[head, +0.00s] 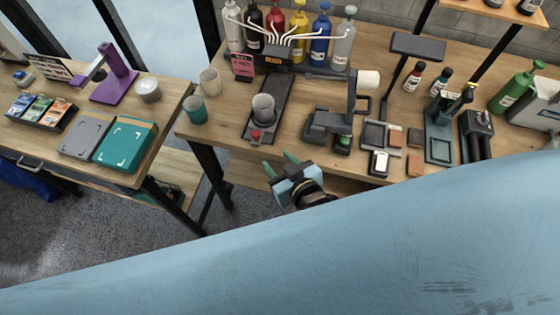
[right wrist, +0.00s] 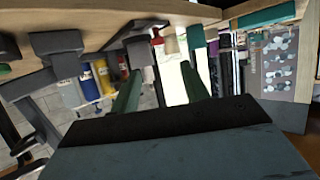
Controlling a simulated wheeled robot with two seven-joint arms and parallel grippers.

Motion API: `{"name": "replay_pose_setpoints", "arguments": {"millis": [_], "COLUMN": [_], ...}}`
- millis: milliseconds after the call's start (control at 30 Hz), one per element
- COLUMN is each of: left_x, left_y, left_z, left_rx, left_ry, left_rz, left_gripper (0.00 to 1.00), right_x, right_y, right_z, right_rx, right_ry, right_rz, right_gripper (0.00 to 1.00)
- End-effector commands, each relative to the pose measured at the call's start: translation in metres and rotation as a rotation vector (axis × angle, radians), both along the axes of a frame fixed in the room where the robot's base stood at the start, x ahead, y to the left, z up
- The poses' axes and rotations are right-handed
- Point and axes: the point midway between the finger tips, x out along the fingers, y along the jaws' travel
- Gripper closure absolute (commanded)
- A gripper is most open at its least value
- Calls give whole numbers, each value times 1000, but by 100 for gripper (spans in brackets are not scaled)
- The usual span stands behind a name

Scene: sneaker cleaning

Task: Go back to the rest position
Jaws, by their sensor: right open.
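My right gripper (head: 279,163) is in front of the wooden workbench (head: 225,140), near its front edge and over the gap above the floor. Its two green fingers are spread apart with nothing between them. The fingers also show apart and empty in the right wrist view (right wrist: 159,72), with the bench edge overhead. A large light-blue part of my own body covers the bottom of the head view and hides what is below. My left gripper is not in view.
The bench holds a grey cup (head: 263,107), colored pump bottles (head: 321,38), a black stand (head: 325,125), and a green bottle (head: 512,90). A second table (head: 165,100) at left bears a teal box (head: 125,145) and a purple stand (head: 115,75). Grey floor shows between and below them.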

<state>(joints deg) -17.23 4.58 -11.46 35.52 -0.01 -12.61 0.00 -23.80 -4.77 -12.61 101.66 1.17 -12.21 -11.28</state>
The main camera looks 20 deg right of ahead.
Motion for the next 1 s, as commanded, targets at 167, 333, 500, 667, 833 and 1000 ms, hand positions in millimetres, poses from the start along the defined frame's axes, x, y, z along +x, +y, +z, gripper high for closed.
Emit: {"name": "replay_pose_setpoints", "arguments": {"millis": [167, 333, 500, 667, 833, 1000], "left_x": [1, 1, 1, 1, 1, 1], "left_y": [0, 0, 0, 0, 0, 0], "left_z": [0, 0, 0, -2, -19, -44], "left_rx": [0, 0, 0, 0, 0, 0], "left_ry": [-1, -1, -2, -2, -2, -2], "left_rz": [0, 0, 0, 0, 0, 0], "left_gripper": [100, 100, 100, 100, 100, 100], "right_x": [-2, -2, -2, -4, -25, -77], "right_y": [0, 0, 0, 0, -4, -20], "right_z": [1, 1, 1, -8, -83, -202], "right_rx": [0, 0, 0, -4, -29, -78], "right_ry": [0, 0, 0, 15, 136, 354], "right_rz": [0, 0, 0, 2, 19, 34], "right_gripper": [54, 54, 54, 54, 54, 54]}}
